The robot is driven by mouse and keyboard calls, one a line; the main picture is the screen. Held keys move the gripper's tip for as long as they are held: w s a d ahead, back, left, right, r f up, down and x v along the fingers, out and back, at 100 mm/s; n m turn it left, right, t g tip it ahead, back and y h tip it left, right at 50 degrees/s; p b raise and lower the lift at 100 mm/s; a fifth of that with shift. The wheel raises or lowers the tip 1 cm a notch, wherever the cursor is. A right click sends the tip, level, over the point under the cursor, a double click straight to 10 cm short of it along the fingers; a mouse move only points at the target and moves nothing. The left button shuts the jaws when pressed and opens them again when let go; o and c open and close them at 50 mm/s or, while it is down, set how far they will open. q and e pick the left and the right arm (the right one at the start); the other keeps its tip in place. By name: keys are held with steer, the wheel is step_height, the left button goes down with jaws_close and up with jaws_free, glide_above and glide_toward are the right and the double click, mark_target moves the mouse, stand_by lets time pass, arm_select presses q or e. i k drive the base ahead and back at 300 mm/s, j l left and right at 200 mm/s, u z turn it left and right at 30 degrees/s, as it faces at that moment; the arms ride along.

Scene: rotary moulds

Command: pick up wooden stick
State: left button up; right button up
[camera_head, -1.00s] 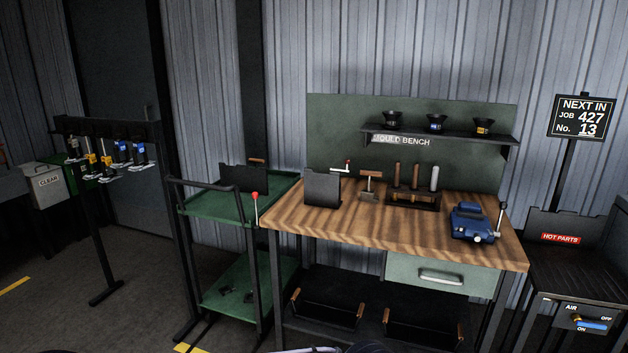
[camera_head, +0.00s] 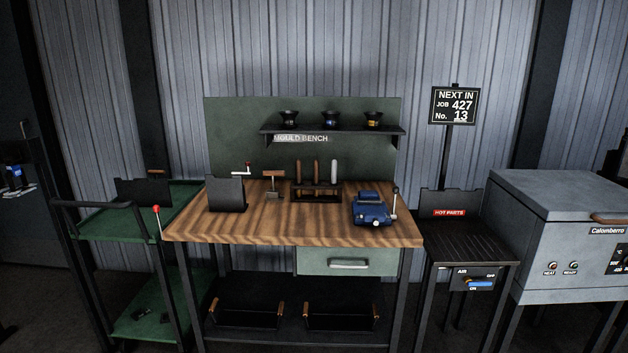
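Several upright sticks stand in a dark rack (camera_head: 316,194) on the wooden mould bench (camera_head: 270,231). Two look brown and wooden: a left stick (camera_head: 299,172) and a middle stick (camera_head: 316,172). The right stick (camera_head: 333,171) is pale grey. A scraper-like tool with a brown wooden T-handle (camera_head: 274,174) stands just left of the rack. Neither of my grippers shows in the head view.
A blue vise-like device (camera_head: 371,210) sits at the bench's right and a dark upright holder (camera_head: 226,194) at its left. A green cart (camera_head: 125,222) stands left. A hot parts table (camera_head: 468,241) and a grey oven (camera_head: 570,240) stand right. The bench's front strip is clear.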

mark_target(316, 182)
steer(key=z, duration=4.95)
steer(key=u, duration=4.95)
steer(key=i+j, duration=0.2)
steer(key=i, duration=0.3)
steer(key=i+j, duration=0.2)
steer(key=i, duration=0.3)
steer(key=i+j, duration=0.2)
steer(key=i, duration=0.25)
steer(key=i+j, duration=0.25)
steer(key=i, duration=0.25)
